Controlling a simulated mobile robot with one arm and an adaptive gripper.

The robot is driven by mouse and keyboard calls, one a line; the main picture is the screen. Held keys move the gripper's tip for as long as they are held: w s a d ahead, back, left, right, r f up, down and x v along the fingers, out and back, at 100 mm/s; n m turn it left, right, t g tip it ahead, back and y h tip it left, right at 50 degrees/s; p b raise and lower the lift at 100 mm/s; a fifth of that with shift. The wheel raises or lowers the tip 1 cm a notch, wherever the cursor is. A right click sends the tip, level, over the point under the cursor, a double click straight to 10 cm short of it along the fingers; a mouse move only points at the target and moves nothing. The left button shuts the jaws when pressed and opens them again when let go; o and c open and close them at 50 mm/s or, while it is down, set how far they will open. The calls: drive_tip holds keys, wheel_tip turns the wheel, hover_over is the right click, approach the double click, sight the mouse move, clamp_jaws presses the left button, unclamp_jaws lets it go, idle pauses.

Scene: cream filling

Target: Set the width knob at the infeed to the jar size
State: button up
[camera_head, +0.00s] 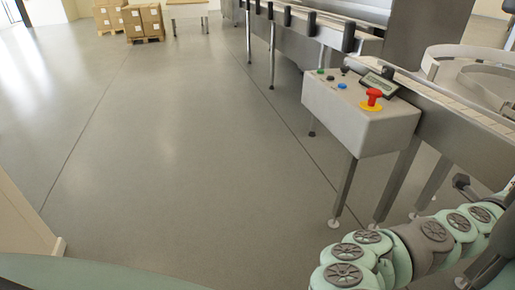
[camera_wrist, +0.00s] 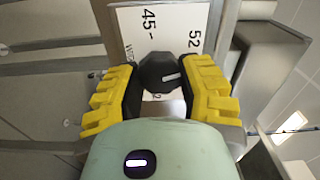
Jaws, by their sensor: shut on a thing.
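The width knob (camera_wrist: 160,73) is dark with a white pointer line and shows in the middle of the wrist view. It sits in front of a white scale plate (camera_wrist: 137,22) marked 45 and 52, with another number partly hidden below the knob. The knob's pointer line slants slightly off upright in this view. My gripper (camera_wrist: 162,84) has yellow ribbed fingers on both sides of the knob and is shut on it. In the head view my arm enters at the lower right, and the gripper and knob are out of sight there.
A grey control box (camera_head: 362,118) with a red emergency stop (camera_head: 372,97), several buttons and a small display stands beside the conveyor (camera_head: 465,115). Pallet boxes (camera_head: 140,20) stand far back. The floor (camera_head: 180,150) to the left is clear.

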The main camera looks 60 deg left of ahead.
drive_tip(key=shift+a+f, duration=0.1)
drive_tip(key=o, duration=1.3)
drive_tip(key=shift+c, duration=0.2)
drive_tip(key=shift+s, duration=0.1)
drive_tip(key=v, duration=1.1)
drive_tip(key=shift+s, duration=0.35)
drive_tip(key=shift+a, duration=0.1)
